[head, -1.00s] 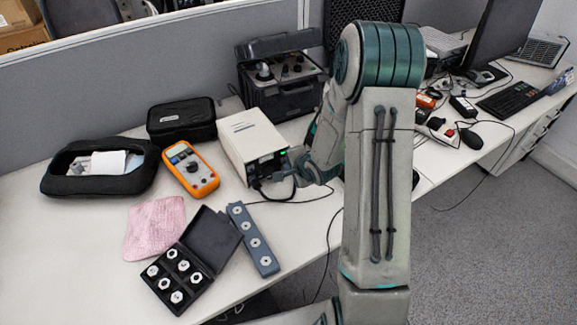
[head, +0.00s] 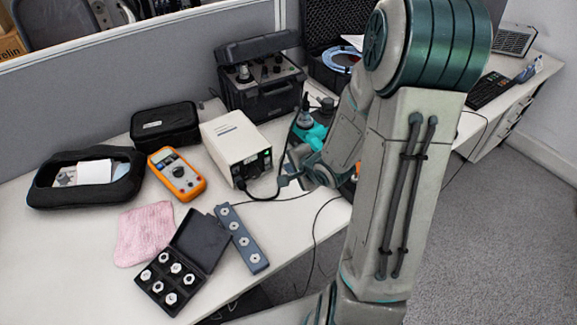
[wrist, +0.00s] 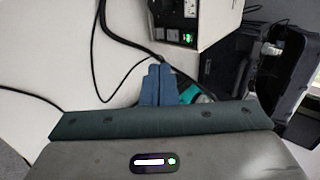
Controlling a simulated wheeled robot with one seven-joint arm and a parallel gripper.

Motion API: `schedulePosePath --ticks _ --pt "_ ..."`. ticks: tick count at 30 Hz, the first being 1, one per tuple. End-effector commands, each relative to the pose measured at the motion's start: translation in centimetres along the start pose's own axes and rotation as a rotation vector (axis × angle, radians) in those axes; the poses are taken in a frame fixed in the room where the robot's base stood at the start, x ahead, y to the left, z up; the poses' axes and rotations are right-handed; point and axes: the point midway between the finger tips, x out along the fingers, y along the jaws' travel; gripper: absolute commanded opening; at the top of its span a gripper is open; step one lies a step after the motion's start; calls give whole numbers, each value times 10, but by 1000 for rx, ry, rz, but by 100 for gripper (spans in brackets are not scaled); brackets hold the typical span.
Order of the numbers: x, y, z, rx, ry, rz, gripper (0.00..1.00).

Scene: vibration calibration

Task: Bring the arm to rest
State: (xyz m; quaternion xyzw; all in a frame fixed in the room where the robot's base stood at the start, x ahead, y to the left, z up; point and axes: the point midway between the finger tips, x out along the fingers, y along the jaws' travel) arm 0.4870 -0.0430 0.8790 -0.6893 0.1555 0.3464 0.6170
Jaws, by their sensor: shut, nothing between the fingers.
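My arm stands bent over the right part of the bench in the head view. My gripper (head: 290,176) is at the end of it, low beside the front right of a white instrument box (head: 236,142). In the wrist view my gripper's blue fingers (wrist: 158,84) are together with nothing between them.
An orange multimeter (head: 177,173), a pink cloth (head: 145,233), an open case of nuts (head: 197,240) and a grey strip (head: 242,238) lie left on the bench. A black instrument case (head: 260,80) stands behind. Open floor (head: 470,240) is on the right.

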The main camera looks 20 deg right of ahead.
Motion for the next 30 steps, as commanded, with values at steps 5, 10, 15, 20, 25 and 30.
schedulePosePath --ticks 5,10,15,20,25,30 --pt "0 0 0 0 1 0 0" --pt "0 0 -1 1 1 0 0" --pt "-1 -1 -1 -12 7 4 0" --pt "-17 -8 -8 -187 82 84 0" --pt "-57 -17 -12 -479 169 255 0" --pt "-106 -21 0 -725 157 425 0"
